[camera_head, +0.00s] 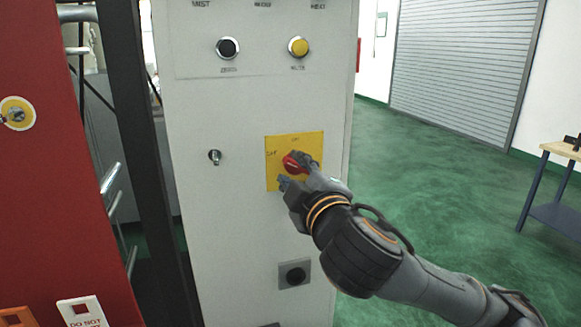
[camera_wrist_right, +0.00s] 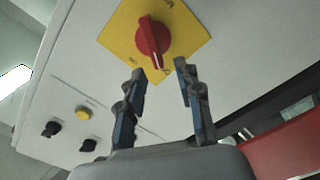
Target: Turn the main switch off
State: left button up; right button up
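The main switch is a red rotary knob (camera_head: 293,161) on a square yellow plate (camera_head: 275,145) on the grey cabinet front. The plate has small letters at its top and left, hard to read. My right gripper (camera_head: 291,179) is at the knob's lower right and partly hides it. In the right wrist view, my right gripper (camera_wrist_right: 160,70) is open, its two blue-padded fingers apart with nothing between them. The knob (camera_wrist_right: 152,38) lies just beyond the fingertips, its handle end pointing between them. I cannot tell whether a finger touches it. My left gripper is not in view.
The cabinet (camera_head: 220,120) also carries a black button (camera_head: 228,47), a yellow button (camera_head: 298,46), a small key lock (camera_head: 215,157) and a lower black knob (camera_head: 295,276). A red panel (camera_head: 60,200) stands at left. The green floor at right is open, with a table (camera_head: 562,152) at the edge.

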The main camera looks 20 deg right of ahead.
jog(key=s, duration=0.5)
jog(key=shift+d, duration=0.1)
